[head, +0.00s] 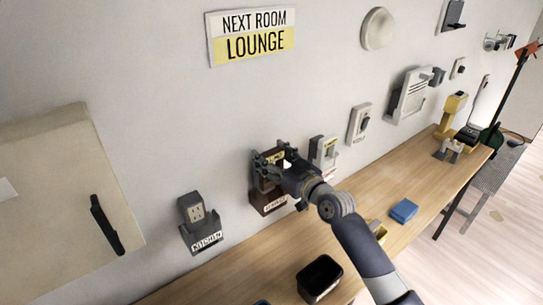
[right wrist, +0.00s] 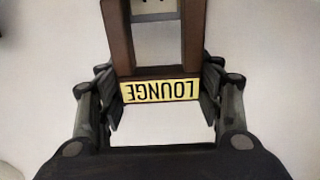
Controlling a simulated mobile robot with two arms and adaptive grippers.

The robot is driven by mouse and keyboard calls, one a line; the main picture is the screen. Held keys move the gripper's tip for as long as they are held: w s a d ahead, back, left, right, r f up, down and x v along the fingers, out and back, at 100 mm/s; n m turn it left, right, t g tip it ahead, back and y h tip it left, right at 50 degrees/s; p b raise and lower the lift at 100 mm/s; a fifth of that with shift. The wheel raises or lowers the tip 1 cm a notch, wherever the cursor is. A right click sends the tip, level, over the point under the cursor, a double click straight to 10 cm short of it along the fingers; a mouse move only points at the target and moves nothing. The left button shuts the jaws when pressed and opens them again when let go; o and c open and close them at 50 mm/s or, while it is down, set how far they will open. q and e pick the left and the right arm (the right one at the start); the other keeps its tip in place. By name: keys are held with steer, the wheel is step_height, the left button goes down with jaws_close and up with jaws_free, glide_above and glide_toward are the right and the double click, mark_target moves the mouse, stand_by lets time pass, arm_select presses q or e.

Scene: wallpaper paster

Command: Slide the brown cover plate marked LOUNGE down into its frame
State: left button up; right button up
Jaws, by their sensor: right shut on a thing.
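The brown cover plate (right wrist: 119,40) with a yellow LOUNGE label shows upside down in the right wrist view, with an opening in its middle. My right gripper (right wrist: 162,98) is shut on its labelled end, one finger at each side. In the head view my right gripper (head: 274,164) is at the wall, its fingers partly hiding the plate. A brown frame (head: 264,197) with a white label is on the wall just below the gripper. I cannot tell how far the plate is inside the frame. My left gripper is not in view.
A grey KITCHEN unit (head: 197,222) is to the left and a pale unit (head: 324,152) close to the right. A wooden bench (head: 370,190) runs below, with a black bin (head: 319,279) and a blue block (head: 404,210). A large cabinet (head: 60,200) is at far left.

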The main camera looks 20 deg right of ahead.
steer(key=shift+f+b, duration=1.85)
steer(key=shift+f, duration=0.35)
steer(key=o, duration=1.2)
steer(key=shift+c, duration=0.2)
steer(key=v, duration=1.2)
